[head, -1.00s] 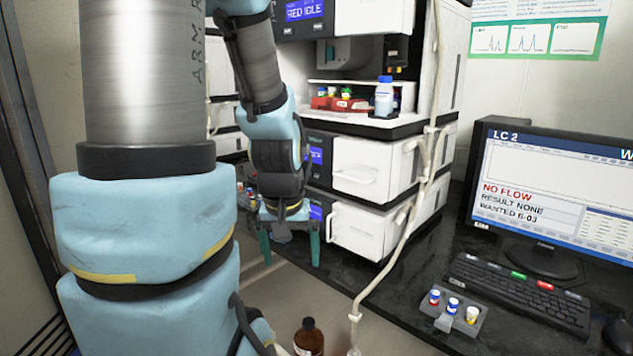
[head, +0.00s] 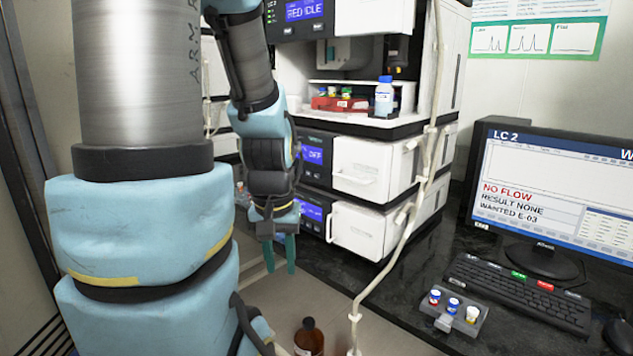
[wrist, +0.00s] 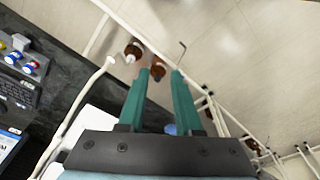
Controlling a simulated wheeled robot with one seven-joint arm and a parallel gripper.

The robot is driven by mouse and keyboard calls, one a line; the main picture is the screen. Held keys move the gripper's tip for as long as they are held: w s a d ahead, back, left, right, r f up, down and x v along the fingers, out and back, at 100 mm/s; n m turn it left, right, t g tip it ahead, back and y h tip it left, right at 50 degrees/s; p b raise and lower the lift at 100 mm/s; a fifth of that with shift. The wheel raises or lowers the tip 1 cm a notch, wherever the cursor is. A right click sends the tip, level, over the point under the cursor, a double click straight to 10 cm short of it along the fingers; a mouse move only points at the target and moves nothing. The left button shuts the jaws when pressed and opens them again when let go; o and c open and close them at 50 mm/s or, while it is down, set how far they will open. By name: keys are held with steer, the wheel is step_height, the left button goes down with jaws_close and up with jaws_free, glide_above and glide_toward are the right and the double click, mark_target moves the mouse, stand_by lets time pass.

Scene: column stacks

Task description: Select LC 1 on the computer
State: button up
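The computer monitor (head: 555,180) stands on the bench at the right; its screen reads "LC 2", "NO FLOW", "RESULT NONE" and a "WANTED" line. The black keyboard (head: 518,290) lies in front of it, with a green key, a red key and several grey labelled keys along its back edge. My gripper (head: 281,258) points down in front of the instrument stack, well left of the keyboard. In the wrist view, my gripper (wrist: 160,76) has two teal fingers apart with nothing between them. The keyboard (wrist: 20,90) and a monitor corner (wrist: 8,148) show at the left there.
A grey vial tray (head: 455,311) sits left of the keyboard, and a mouse (head: 617,335) to its right. A pale cable (head: 390,262) hangs across the bench edge between my gripper and the keyboard. Brown bottles (wrist: 134,49) stand on the floor. The white instrument stack (head: 365,170) rises behind.

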jaws_close()
stand_by(0.9)
